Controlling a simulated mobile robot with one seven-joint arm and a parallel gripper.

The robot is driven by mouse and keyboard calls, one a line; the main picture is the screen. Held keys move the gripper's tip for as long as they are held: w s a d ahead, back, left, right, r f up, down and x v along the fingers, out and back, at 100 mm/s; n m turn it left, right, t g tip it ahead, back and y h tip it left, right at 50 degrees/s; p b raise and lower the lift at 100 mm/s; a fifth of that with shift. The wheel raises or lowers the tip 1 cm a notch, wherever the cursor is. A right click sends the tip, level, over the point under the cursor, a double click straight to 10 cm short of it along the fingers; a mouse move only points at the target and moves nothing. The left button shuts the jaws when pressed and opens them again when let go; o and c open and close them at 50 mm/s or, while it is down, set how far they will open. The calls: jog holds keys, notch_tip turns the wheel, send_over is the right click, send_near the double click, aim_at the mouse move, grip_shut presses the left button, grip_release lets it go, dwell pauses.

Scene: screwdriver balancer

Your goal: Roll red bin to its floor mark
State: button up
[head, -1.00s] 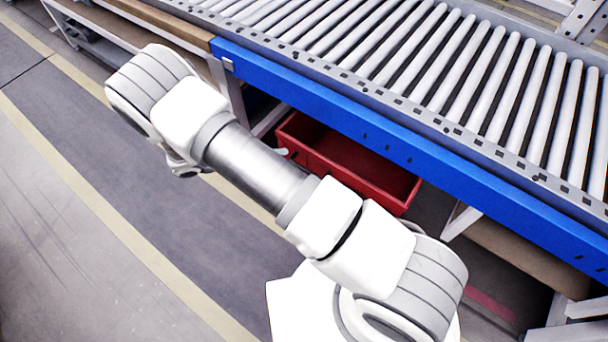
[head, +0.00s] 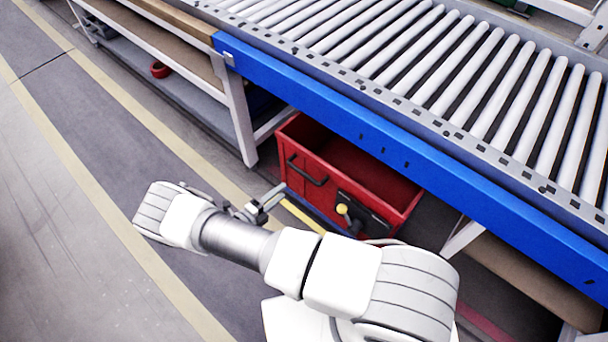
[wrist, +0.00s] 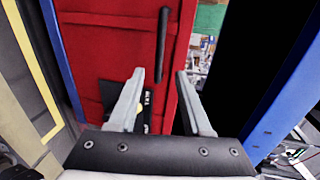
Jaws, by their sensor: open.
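The red bin (head: 330,165) stands on the floor under the blue-edged roller conveyor, open at the top. Its front wall carries a dark bar handle (head: 307,170) and a black panel with a yellow knob. In the wrist view the red front wall (wrist: 100,40) fills the left and middle, with the dark handle (wrist: 162,45) running upright in the picture. My gripper (head: 265,202) is in front of the bin, apart from it in the head view. In the wrist view my gripper (wrist: 160,85) is open and empty, its fingers pointing towards the handle. The floor mark cannot be made out clearly.
The roller conveyor (head: 400,75) with its blue side rail (head: 330,100) overhangs the bin. White frame legs (head: 240,120) stand to the bin's left. The grey floor lane (head: 110,130) between the yellow lines is clear. A small red round object (head: 160,69) lies farther left.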

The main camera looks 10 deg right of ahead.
aim_at(304, 174)
jog(key=b+x, duration=0.2)
jog(key=x, duration=1)
jog(key=shift+w+d, duration=0.15)
jog(key=shift+d, duration=0.1)
grip_shut()
dwell(0.8)
